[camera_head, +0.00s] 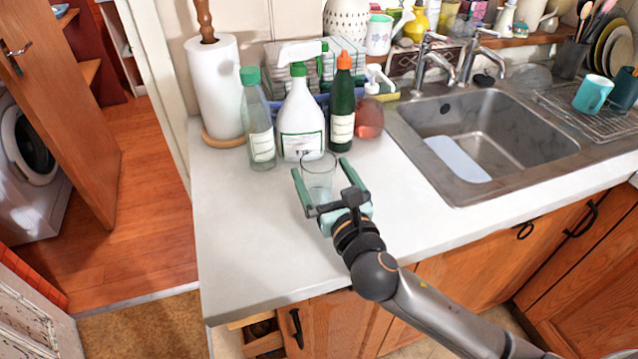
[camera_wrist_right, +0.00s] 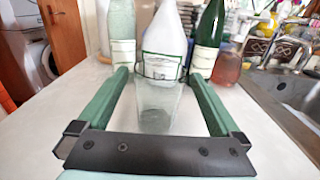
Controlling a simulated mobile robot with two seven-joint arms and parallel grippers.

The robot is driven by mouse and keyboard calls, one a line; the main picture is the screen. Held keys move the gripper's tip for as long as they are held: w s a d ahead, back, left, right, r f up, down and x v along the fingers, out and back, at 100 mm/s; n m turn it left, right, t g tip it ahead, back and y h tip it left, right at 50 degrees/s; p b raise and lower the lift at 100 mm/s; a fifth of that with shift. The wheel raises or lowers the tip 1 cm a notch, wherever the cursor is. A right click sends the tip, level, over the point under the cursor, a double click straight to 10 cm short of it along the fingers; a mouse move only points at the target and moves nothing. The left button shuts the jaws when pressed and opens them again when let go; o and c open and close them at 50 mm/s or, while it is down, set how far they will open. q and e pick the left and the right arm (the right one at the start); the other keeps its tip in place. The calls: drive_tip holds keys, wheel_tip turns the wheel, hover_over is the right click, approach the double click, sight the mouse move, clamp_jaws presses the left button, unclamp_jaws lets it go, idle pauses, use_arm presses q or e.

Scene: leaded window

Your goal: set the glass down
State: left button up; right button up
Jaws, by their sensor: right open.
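A clear drinking glass (camera_head: 318,182) stands upright on the white countertop (camera_head: 245,235), in front of the bottles. It also shows in the right wrist view (camera_wrist_right: 157,105), between the green fingers. My right gripper (camera_head: 320,168) is open around the glass, one finger on each side. In the right wrist view (camera_wrist_right: 162,80) a gap shows between each finger and the glass. My left gripper is not in view.
A white spray bottle (camera_head: 301,120), a clear bottle with a green cap (camera_head: 257,125) and a dark green bottle (camera_head: 342,105) stand close behind the glass. A paper towel roll (camera_head: 216,90) is at the back left. The sink (camera_head: 485,140) is to the right. The counter's front left is clear.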

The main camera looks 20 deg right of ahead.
sight(314, 156)
drive_tip(key=shift+w+f, duration=0.1)
drive_tip(key=shift+w, duration=2.75)
clamp_jaws()
